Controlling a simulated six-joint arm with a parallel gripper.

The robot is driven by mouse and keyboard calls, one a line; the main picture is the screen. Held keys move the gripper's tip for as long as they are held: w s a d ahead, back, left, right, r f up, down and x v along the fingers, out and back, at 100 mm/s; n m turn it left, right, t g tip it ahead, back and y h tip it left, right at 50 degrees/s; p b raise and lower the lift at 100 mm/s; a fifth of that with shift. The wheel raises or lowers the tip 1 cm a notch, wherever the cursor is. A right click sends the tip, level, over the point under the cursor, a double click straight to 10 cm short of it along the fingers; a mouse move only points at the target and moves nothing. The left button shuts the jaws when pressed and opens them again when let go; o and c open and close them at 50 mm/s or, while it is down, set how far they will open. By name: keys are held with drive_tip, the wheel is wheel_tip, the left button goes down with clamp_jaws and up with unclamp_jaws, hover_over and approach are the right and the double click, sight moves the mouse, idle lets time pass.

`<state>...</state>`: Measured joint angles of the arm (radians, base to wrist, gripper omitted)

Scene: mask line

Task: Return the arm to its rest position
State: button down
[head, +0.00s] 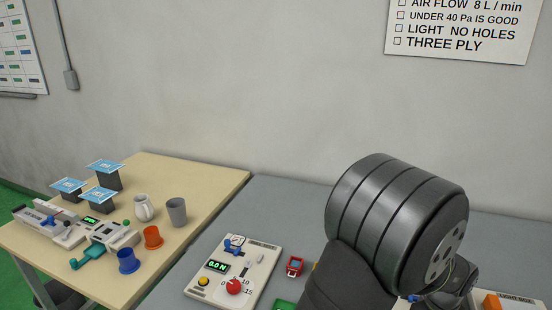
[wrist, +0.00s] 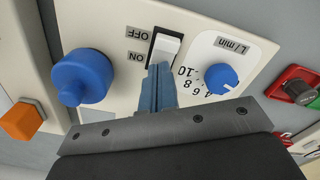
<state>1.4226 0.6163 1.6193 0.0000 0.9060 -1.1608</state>
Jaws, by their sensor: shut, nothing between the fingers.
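My gripper (wrist: 158,88) shows in the wrist view with its blue-grey fingers shut together and nothing between them. The fingertips are close to the white rocker switch (wrist: 166,48) marked OFF and ON on a white panel (wrist: 120,18); I cannot tell whether they touch it. In the head view my dark arm link fills the lower right and hides the gripper.
Beside the switch are a blue knob (wrist: 82,77) and a blue L/min dial (wrist: 221,78). An orange block (wrist: 21,121) is at left. The head view shows a control box (head: 233,272) on the grey table and a wooden table (head: 215,180) with cups.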

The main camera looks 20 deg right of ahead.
drive_tip(key=shift+r, duration=0.1)
wheel_tip(320, 180, up, 6)
wheel_tip(320, 180, down, 6)
drive_tip(key=shift+f, duration=0.1)
wheel_tip(320, 180, up, 15)
drive_tip(key=s+a+m+t+h, duration=0.1)
drive_tip(key=s+a+m, duration=0.1)
drive_tip(key=m, duration=0.4)
drive_tip(key=shift+s+a, duration=0.2)
drive_tip(key=shift+a, duration=0.1)
idle(0.4)
